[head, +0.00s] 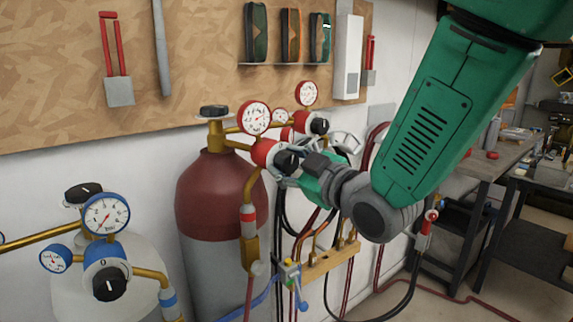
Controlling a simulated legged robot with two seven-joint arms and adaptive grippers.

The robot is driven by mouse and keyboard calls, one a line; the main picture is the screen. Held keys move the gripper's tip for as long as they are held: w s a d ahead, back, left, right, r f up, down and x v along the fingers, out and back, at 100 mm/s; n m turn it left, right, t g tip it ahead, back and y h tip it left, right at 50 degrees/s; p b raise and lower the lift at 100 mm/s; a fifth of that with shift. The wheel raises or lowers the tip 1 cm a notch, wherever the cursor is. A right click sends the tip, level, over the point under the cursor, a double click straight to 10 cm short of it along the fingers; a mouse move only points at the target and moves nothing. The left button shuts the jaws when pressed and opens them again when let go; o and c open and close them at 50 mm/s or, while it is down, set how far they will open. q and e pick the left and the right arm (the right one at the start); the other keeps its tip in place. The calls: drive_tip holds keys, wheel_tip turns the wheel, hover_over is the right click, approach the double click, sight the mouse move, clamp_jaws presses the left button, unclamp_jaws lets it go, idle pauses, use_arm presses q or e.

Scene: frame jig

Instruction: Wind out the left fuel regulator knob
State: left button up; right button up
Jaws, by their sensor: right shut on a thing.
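The left fuel regulator (264,151) is red, with a white-faced gauge (254,117), on the brass fitting of a dark red and grey cylinder (208,195). Its black knob (286,160) faces right and toward me, partly covered by my gripper. My right gripper (287,170) comes in from the right and is shut on this knob. The fingertips are small and partly hidden. A second red regulator (303,125) with its own black knob (320,126) sits just behind and to the right. My left gripper is not in view.
A blue regulator (104,257) with gauges and a black knob stands at the lower left. A workbench (487,165) stands at the right.

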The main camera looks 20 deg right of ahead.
sight(292, 169)
drive_tip(key=shift+s+f, duration=0.1)
drive_tip(key=shift+f, duration=0.3)
drive_tip(key=o, duration=1.2)
drive_tip(key=shift+c, duration=0.2)
drive_tip(key=shift+w, duration=0.25)
drive_tip(key=shift+s+d+r, duration=0.2)
drive_tip(key=shift+s, duration=0.35)
drive_tip(key=shift+v, duration=3.1)
drive_tip(key=shift+f, duration=0.15)
